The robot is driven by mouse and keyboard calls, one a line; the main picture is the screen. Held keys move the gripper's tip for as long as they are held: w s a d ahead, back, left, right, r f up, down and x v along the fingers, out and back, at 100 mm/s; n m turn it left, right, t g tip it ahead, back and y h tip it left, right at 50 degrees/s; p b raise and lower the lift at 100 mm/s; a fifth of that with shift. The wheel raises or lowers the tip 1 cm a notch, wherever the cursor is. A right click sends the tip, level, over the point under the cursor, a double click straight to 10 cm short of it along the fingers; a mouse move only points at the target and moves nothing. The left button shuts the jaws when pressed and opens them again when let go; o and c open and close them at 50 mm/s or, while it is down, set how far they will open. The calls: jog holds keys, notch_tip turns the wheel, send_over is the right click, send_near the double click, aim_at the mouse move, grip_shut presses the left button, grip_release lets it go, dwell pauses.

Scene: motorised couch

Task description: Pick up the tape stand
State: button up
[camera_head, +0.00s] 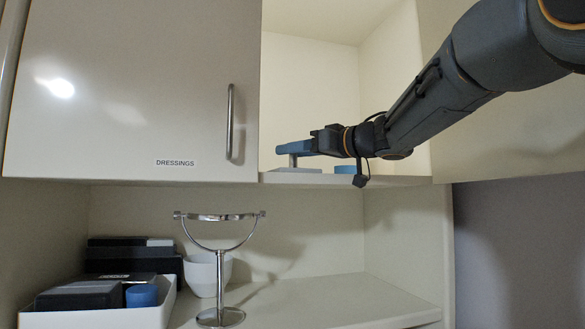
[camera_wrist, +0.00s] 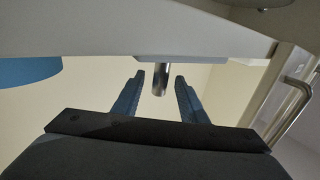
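The tape stand shows as a short metal post (camera_wrist: 160,78) on a flat grey base. In the head view, its base (camera_head: 297,170) rests on the open cabinet shelf. My gripper (camera_head: 285,148) reaches into this open section at the height of the post. In the wrist view, which looks upside down, the two blue fingers of my gripper (camera_wrist: 159,82) are open. The post stands between the fingertips, with a gap visible on each side. The upper part of the stand is hidden behind the fingers in the head view.
A blue round object (camera_head: 345,169) sits on the shelf right of the stand. The door labelled DRESSINGS (camera_head: 130,90), with a metal handle (camera_head: 230,122), is left of the opening. Below are a round mirror on a stand (camera_head: 220,235), a white bowl (camera_head: 205,275) and a white tray (camera_head: 165,305).

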jog(key=shift+w+a, duration=0.25)
grip_shut()
dwell(1.3)
